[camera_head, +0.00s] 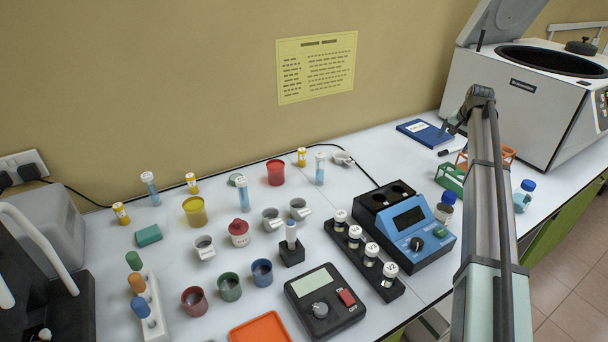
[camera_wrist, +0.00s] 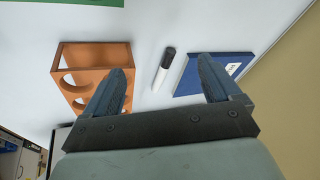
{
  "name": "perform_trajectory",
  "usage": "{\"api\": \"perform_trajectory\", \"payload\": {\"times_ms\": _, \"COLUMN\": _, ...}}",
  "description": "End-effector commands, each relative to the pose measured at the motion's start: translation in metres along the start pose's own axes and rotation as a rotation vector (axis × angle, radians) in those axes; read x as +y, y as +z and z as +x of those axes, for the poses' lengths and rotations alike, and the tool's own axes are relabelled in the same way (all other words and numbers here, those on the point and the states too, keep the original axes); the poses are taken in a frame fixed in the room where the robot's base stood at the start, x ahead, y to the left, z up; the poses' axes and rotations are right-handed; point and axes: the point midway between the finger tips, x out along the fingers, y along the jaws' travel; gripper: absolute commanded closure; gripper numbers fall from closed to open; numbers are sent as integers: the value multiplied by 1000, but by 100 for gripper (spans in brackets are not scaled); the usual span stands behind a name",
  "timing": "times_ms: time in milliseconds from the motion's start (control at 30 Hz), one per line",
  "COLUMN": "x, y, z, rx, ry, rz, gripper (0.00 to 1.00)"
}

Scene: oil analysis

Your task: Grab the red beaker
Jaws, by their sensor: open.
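A bright red beaker-like cup (camera_head: 276,173) stands upright at the back middle of the white table. A smaller dark red cup (camera_head: 194,301) stands near the front, beside a green cup (camera_head: 229,288) and a blue cup (camera_head: 262,273). I cannot tell for certain which of the two red ones is the named beaker. My gripper (camera_wrist: 163,85) is open and empty, above the right part of the table, well to the right of both red cups. Neither red cup shows in the wrist view.
Below my gripper are an orange rack (camera_wrist: 122,55), a marker (camera_wrist: 164,69) and a blue book (camera_head: 425,132). A blue device (camera_head: 409,232) and a black vial rack (camera_head: 347,242) stand between my arm and the cups. A yellow cup (camera_head: 195,212) and several vials surround the red cups.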

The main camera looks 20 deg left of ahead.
Motion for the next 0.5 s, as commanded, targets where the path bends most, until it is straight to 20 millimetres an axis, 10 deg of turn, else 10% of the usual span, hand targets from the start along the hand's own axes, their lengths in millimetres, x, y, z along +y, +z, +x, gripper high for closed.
{"api": "perform_trajectory", "payload": {"times_ms": 500, "x": -245, "y": 161, "z": -24, "rx": -174, "ry": 80, "rz": 348, "gripper": 10}}
